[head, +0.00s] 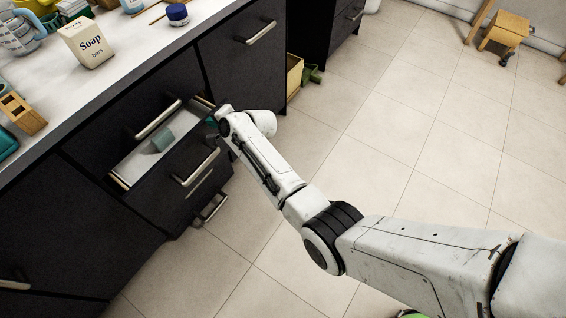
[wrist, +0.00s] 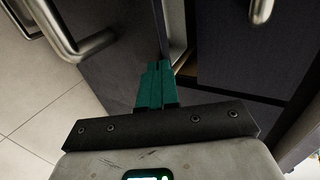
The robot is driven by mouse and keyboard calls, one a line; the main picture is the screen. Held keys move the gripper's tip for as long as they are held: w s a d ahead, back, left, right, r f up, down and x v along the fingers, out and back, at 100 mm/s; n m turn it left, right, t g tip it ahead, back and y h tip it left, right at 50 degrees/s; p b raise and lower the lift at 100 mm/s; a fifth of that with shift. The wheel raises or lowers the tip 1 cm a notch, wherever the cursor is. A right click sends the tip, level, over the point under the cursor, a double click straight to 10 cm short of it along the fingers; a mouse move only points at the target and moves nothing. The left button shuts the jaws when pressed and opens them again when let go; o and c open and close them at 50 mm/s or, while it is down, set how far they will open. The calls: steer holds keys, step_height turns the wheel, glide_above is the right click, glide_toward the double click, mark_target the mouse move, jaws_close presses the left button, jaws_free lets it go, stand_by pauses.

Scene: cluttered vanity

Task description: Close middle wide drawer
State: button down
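The middle wide drawer stands pulled out of the dark vanity in the head view. Its dark front (head: 165,196) carries a metal bar handle (head: 197,167), and its light interior shows a small grey-green item (head: 163,140). My gripper (head: 211,120) is at the right end of this drawer, close to the front panel's upper corner and mostly hidden by my wrist. In the wrist view its teal fingers (wrist: 157,82) lie side by side, shut, with nothing visible between them. Their tips are near the edge of a dark panel (wrist: 118,68); contact cannot be told.
The drawer above has a handle (head: 158,120) and looks shut. A lower handle (head: 211,208) sits beneath the open drawer. The countertop holds a soap box (head: 88,43), a wooden block (head: 22,113) and a blue-lidded jar (head: 177,14).

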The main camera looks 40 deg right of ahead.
steer(key=w+b, duration=0.1)
steer(key=w+a+b, duration=0.1)
steer(key=w, duration=0.1)
steer(key=w+b, duration=0.1)
steer(key=w, duration=0.1)
steer(key=shift+w+a+f, duration=0.1)
steer(key=shift+a+f, duration=0.05)
steer(key=shift+a, duration=0.15)
steer(key=shift+w+a, duration=0.15)
steer(key=shift+w, duration=0.35)
steer(key=shift+s, duration=0.1)
